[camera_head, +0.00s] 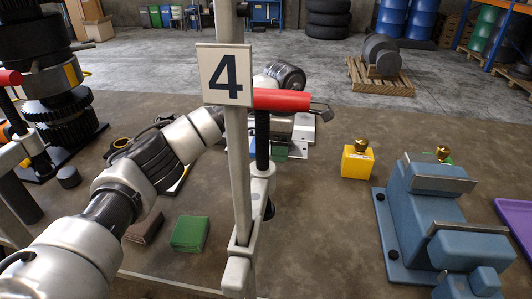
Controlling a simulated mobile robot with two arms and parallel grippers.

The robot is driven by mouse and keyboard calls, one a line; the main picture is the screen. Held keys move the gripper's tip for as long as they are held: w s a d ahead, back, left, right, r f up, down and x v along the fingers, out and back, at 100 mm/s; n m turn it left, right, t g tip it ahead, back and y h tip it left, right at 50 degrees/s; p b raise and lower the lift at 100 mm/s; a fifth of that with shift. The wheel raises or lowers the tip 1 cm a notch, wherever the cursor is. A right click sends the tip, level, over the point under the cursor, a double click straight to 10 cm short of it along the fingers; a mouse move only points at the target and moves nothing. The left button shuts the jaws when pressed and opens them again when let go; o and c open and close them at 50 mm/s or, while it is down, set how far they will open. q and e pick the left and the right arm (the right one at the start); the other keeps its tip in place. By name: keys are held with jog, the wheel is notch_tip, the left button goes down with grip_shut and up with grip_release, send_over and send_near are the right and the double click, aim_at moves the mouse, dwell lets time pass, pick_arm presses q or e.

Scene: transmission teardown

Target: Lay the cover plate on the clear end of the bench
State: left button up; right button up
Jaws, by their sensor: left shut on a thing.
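My left arm comes in from the lower left and passes behind a grey post to a dark wrist joint beyond it. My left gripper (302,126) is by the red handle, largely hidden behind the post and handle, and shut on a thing. Pale grey metal shows around it, low over the bench (330,225). I take the held thing for the cover plate, but its outline cannot be made out. My right gripper is not in view.
The post carries a "4" sign (225,76) and a red handle (281,100). A yellow block (356,162) with a brass knob and a blue fixture (428,215) stand right. A purple tray (516,220) is at the edge. Green (190,233) and brown blocks lie front left; stacked gears (65,122) stand left.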

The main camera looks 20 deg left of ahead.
pick_arm(q)
jog(key=a, duration=0.1)
jog(key=a+f, duration=0.1)
jog(key=shift+w+a+f, duration=0.1)
jog(key=shift+a+f, duration=0.1)
jog(key=shift+a, duration=0.15)
jog(key=shift+f, duration=0.2)
notch_tip(320, 180, down, 4)
jog(key=shift+r+p, duration=0.2)
jog(key=shift+p, duration=0.45)
jog(key=shift+f, duration=0.1)
jog(key=o, duration=0.9)
jog(key=shift+f, duration=0.15)
jog(key=o, duration=0.4)
jog(key=shift+o, duration=0.2)
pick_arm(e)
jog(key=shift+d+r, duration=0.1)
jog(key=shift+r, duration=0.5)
